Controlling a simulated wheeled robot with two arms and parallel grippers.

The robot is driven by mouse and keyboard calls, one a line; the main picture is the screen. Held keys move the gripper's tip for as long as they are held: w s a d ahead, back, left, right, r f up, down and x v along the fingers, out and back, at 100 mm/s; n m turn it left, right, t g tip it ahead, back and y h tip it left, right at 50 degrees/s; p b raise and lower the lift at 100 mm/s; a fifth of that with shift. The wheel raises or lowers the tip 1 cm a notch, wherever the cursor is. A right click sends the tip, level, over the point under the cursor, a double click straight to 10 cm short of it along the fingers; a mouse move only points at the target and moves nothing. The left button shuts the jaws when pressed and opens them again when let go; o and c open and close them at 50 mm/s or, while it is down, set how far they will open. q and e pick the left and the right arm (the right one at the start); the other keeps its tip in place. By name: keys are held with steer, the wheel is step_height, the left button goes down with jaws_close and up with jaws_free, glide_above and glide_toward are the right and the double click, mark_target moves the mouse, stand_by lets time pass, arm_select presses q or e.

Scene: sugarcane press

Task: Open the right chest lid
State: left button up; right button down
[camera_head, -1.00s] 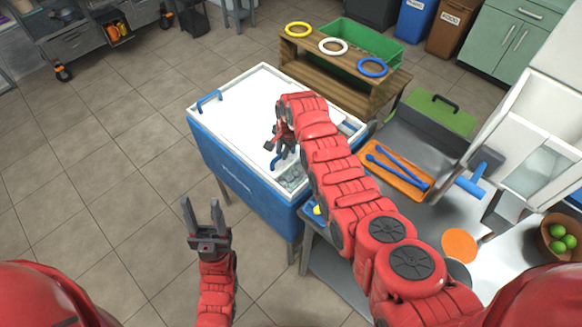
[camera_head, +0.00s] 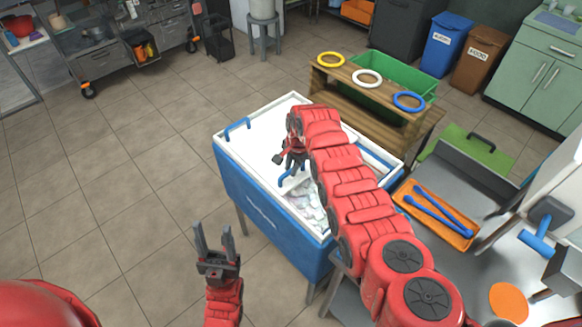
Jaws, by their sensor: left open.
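The blue chest (camera_head: 258,205) has a white top with a blue handle (camera_head: 237,126) at its far left corner. The right lid, with its own blue handle (camera_head: 291,178), is partly open, and pale ice (camera_head: 308,205) shows in the gap at the near right end. My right gripper (camera_head: 290,163) is over the top, right at that handle. Its arm hides part of the lid and the right rim, and its finger gap cannot be made out. My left gripper (camera_head: 213,236) is open and empty, above the floor in front of the chest.
A wooden stand (camera_head: 345,97) with yellow, white and blue rings is behind the chest. To the right is a metal counter with an orange tray (camera_head: 437,215) holding blue tongs, and a green-topped box (camera_head: 466,152).

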steer(key=c, duration=0.8)
jaws_free()
steer(key=shift+r, duration=0.1)
steer(key=shift+d+r, duration=0.1)
steer(key=shift+r, duration=0.8)
step_height(320, 180, up, 15)
steer(key=s+d+p, duration=0.2)
steer(key=p, duration=0.1)
steer(key=shift+p, duration=0.4)
steer(key=shift+s+d, duration=0.1)
